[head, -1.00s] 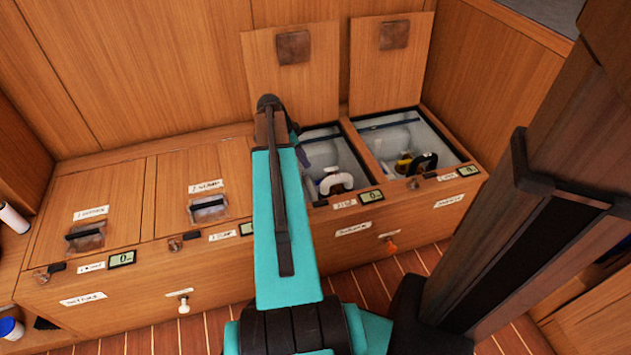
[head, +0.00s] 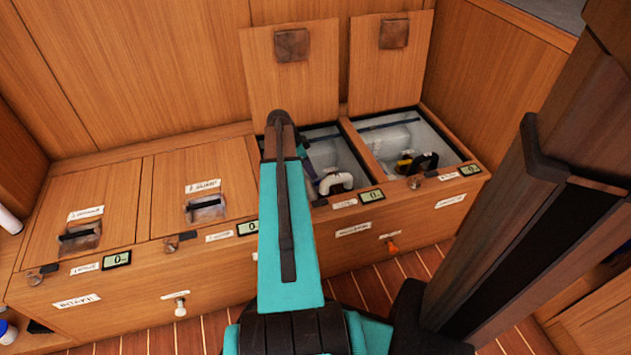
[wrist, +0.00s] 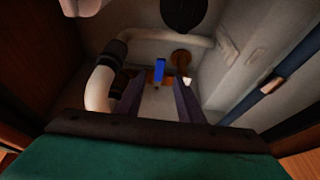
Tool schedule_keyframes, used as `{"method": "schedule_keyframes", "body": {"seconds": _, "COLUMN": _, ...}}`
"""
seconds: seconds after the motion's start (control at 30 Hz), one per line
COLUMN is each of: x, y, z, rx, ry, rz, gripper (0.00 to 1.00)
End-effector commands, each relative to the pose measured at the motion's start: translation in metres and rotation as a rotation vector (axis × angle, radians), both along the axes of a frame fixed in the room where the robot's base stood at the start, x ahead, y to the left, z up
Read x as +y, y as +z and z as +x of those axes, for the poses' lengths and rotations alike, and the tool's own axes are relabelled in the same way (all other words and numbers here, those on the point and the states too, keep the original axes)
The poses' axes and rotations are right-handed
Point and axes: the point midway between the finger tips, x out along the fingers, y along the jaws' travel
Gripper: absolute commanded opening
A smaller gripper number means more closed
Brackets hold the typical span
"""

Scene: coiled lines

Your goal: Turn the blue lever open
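The blue lever (wrist: 159,68) shows in the wrist view as a short upright bar on an orange-brown fitting, inside an open bin. My gripper (wrist: 159,84) is open, with one dark finger on each side of the lever in the picture and a gap between them. I cannot tell whether the lever is level with the fingertips or beyond them. In the head view my arm reaches into the left open bin (head: 347,142), and the lever is hidden there.
A white bent pipe with dark collars (wrist: 98,88) runs close left of my fingers; it also shows in the head view (head: 335,182). The bin walls are near. A second open bin with a black-and-yellow fitting (head: 404,163) is to the right. Two lids at left are shut.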

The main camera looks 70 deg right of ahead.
Motion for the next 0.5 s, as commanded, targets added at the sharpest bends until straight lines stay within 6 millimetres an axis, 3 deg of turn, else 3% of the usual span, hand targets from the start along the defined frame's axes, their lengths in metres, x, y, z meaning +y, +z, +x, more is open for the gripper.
{"method": "schedule_keyframes", "body": {"seconds": 0.2, "x": -0.008, "y": -0.033, "z": -0.009, "rx": 0.001, "ry": 0.000, "rz": 0.001, "gripper": 0.34}}
{"method": "schedule_keyframes", "body": {"seconds": 0.5, "x": -0.015, "y": -0.059, "z": -0.018, "rx": 0.000, "ry": 0.001, "rz": 0.000, "gripper": 0.34}}
